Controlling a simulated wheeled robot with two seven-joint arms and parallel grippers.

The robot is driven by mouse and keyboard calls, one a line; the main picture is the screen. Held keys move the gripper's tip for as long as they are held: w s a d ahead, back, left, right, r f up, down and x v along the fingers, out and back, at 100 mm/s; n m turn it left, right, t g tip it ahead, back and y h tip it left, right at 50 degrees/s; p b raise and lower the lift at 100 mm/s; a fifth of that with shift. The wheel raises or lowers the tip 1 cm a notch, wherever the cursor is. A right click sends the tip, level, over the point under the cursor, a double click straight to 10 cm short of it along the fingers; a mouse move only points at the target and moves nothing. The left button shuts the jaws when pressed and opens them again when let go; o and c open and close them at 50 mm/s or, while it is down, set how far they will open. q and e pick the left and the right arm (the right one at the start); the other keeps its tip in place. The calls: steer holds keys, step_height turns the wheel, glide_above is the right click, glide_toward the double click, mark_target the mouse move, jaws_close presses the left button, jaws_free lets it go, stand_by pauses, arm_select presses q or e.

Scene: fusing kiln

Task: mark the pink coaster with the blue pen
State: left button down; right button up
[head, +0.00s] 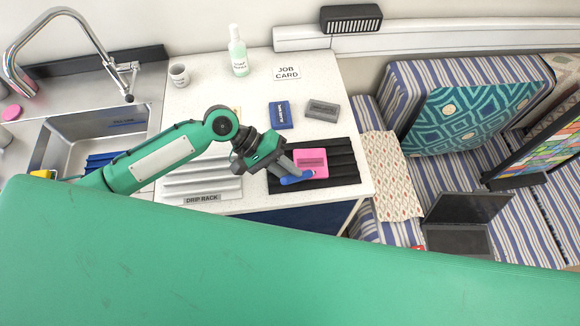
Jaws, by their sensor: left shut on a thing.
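The pink coaster (318,153) lies on the black ribbed mat (345,165) at the right part of the white counter. A grey patch shows on its face. My left gripper (286,172) reaches in from the left and is shut on the blue pen (297,179). The pen is low at the coaster's near left edge and overlaps it in the picture. I cannot tell whether the pen touches the coaster. The gripper's fingers hide part of the pen. My right gripper is not in view.
A blue box (280,115) and a grey block (322,111) lie behind the mat. A job card (287,73), a soap bottle (238,55) and a cup (179,75) stand further back. The white drip rack (200,185) is left, beside the sink (75,150).

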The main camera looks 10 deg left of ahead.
arm_select(q)
steer(key=shift+s+a+p, duration=0.15)
steer(key=shift+a+p, duration=0.4)
steer(key=shift+a, duration=0.2)
steer(key=shift+s+a+p, duration=0.15)
steer(key=shift+a+p, duration=0.4)
steer(key=shift+a, duration=0.15)
stand_by(0.4)
step_height(320, 180, up, 7)
steer(key=p, duration=0.7)
stand_by(1.0)
